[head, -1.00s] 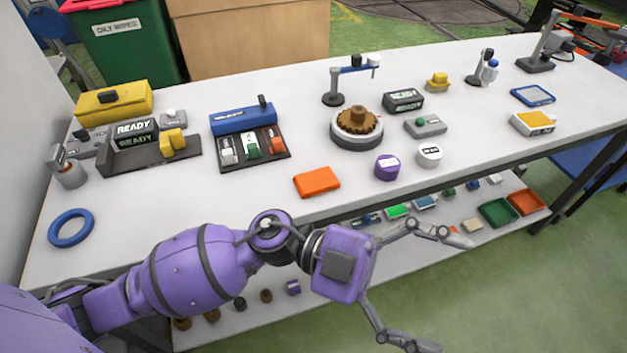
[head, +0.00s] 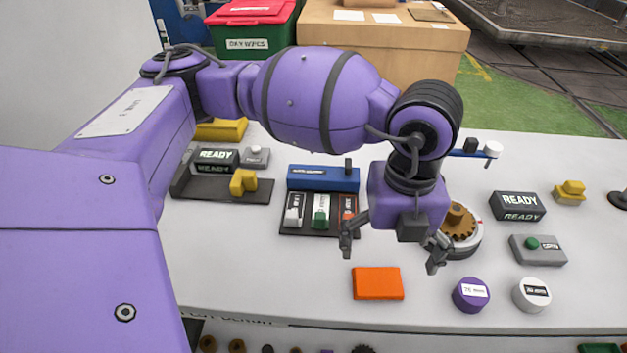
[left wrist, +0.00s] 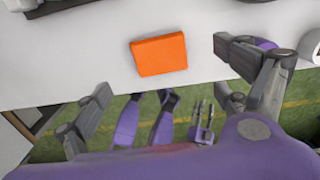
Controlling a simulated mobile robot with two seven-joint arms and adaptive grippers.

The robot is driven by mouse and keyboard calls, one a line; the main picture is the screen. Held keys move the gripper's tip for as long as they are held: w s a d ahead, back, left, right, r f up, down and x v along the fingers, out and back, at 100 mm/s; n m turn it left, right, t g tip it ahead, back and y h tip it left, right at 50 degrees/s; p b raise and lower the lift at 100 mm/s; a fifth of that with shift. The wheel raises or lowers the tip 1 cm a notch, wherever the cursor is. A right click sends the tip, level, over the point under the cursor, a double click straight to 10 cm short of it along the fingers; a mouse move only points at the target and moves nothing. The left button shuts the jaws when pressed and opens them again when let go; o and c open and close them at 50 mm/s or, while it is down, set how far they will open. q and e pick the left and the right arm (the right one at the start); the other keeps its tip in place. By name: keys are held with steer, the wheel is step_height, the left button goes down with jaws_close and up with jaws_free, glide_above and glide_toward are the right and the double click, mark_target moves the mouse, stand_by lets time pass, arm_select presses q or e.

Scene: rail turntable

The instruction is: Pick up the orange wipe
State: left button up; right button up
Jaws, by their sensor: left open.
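The orange wipe (head: 378,283) is a flat orange rectangular block lying on the white table near its front edge. It also shows in the left wrist view (left wrist: 158,54), at top centre. My left gripper (head: 393,254) points down above the table, just behind and above the wipe in the head view, with its two fingers spread apart and nothing between them. In the left wrist view the wipe lies beyond and between the spread fingers, apart from them. My right gripper does not show in the head view; I cannot clearly make it out in the left wrist view.
A purple round container (head: 471,295) and a white one (head: 531,294) stand right of the wipe. A turntable with a brown gear (head: 462,222) is partly hidden behind my left gripper. A dark tray (head: 290,226) with small tools lies behind left. The table left of the wipe is clear.

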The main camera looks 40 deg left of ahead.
mark_target(378, 276)
arm_select(q)
steer(key=shift+w+f, duration=0.25)
steer(key=f, duration=0.2)
steer(key=shift+s+a+f, duration=0.1)
steer(key=shift+s+f, duration=0.2)
steer(key=shift+f, duration=0.05)
step_height(378, 276, down, 4)
steer(key=shift+a+r, duration=0.1)
steer(key=shift+a, duration=0.05)
steer(key=shift+w+f, duration=0.1)
steer(key=shift+f, duration=0.3)
steer(key=shift+r, duration=0.1)
steer(key=c, duration=1)
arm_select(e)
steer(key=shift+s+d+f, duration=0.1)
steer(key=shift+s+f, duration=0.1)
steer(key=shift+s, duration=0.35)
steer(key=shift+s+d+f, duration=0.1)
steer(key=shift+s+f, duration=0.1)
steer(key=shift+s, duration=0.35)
